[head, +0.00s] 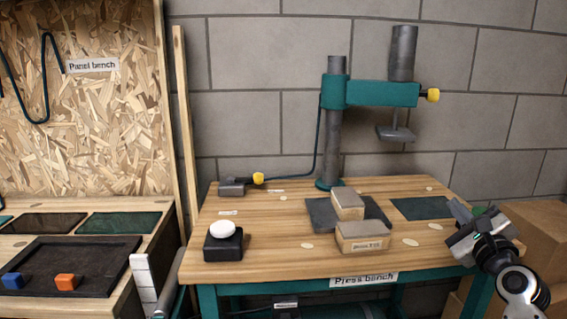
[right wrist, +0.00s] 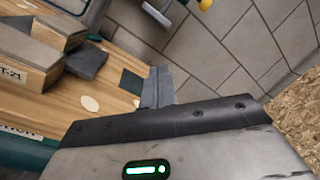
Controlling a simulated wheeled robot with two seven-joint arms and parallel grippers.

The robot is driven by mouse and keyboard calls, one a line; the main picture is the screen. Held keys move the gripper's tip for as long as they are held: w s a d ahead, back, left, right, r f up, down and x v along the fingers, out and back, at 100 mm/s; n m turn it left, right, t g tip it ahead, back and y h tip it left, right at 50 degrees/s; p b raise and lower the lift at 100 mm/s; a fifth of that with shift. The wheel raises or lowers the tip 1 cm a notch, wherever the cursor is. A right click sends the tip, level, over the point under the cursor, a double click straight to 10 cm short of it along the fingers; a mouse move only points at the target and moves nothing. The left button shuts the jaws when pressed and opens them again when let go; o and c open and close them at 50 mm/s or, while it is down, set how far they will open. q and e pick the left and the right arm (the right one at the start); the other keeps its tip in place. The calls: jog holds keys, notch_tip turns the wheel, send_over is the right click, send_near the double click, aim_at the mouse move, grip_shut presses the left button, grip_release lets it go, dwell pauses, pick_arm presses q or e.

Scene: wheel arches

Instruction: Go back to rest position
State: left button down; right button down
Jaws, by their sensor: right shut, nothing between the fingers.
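My right gripper (head: 462,222) is at the right edge of the press bench (head: 285,226), above its corner. It is shut and empty; its closed fingers (right wrist: 158,88) show in the right wrist view, apart from the boxes. Two cardboard-coloured boxes are on the bench: a front labelled box (head: 362,237) and a box behind it (head: 347,204), which stands on a dark grey plate (head: 319,213). Both boxes also show at the left of the right wrist view. My left gripper is not in view.
A teal press (head: 370,93) stands at the back of the bench. A black block with a white button (head: 222,229) is at its front left. The panel bench (head: 122,263) at left holds a dark tray with blue and orange cubes. Cardboard boxes (head: 540,235) stand at right.

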jog(key=s+a+f+n+g+y+p, duration=0.2)
jog(key=s+a+f+n, duration=0.2)
jog(key=a+f+n, duration=0.3)
jog(key=s+a+f+n+g+y+p, duration=0.1)
jog(key=s+a+f+n+g+p, duration=0.15)
jog(key=s+a+f+n, duration=0.4)
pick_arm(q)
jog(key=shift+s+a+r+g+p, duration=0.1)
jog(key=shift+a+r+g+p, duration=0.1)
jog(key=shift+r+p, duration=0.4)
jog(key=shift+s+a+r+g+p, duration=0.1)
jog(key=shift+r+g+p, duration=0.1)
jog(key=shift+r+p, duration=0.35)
pick_arm(e)
jog(key=s+a+f+n+g+y, duration=0.1)
jog(key=s+a+f+n+g, duration=0.1)
jog(key=s+a+n, duration=0.4)
jog(key=s+a+f+n+g+y, duration=0.1)
jog(key=s+a+f+n+g, duration=0.1)
jog(key=s+a+f+n, duration=0.3)
jog(key=s+a+n, duration=0.2)
jog(key=s+n, duration=0.2)
jog(key=s, duration=0.1)
jog(key=shift+a+f+n, duration=0.25)
jog(key=shift+n, duration=0.1)
